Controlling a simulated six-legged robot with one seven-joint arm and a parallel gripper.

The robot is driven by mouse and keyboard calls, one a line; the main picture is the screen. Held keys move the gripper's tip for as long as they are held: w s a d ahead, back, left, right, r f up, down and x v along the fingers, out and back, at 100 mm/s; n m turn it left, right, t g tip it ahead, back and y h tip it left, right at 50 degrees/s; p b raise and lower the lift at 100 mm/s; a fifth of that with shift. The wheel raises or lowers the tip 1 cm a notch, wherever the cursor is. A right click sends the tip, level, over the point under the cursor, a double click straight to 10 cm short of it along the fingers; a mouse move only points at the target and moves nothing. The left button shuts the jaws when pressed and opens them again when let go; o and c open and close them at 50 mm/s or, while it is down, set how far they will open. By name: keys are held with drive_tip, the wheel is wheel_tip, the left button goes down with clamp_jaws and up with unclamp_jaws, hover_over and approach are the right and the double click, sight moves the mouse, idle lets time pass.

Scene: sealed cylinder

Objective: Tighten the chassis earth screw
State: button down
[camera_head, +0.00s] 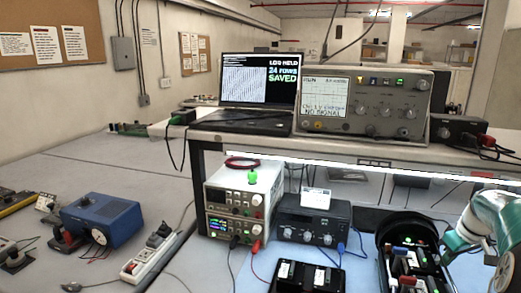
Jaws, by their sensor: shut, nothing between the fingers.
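An open black rounded housing (383,233) stands at the lower right of the bench, cut off by the bottom edge. Inside it are circuit parts, red and white pieces, and a small green light (407,243). I cannot make out the chassis earth screw; it is too small or hidden. My teal and white arm comes in at the right edge, beside the housing. Its gripper fingers do not show.
A shelf (240,135) carries a laptop (258,80) and an oscilloscope (362,103). Below are a power supply (240,205) and a black instrument (313,222). A blue box (100,220) and power strip (150,255) stand left.

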drive_tip(key=shift+s+a, duration=0.1)
drive_tip(key=shift+a, duration=0.9)
drive_tip(key=shift+s, duration=0.4)
drive_tip(key=shift+r, duration=3)
drive_tip(key=shift+s, duration=0.1)
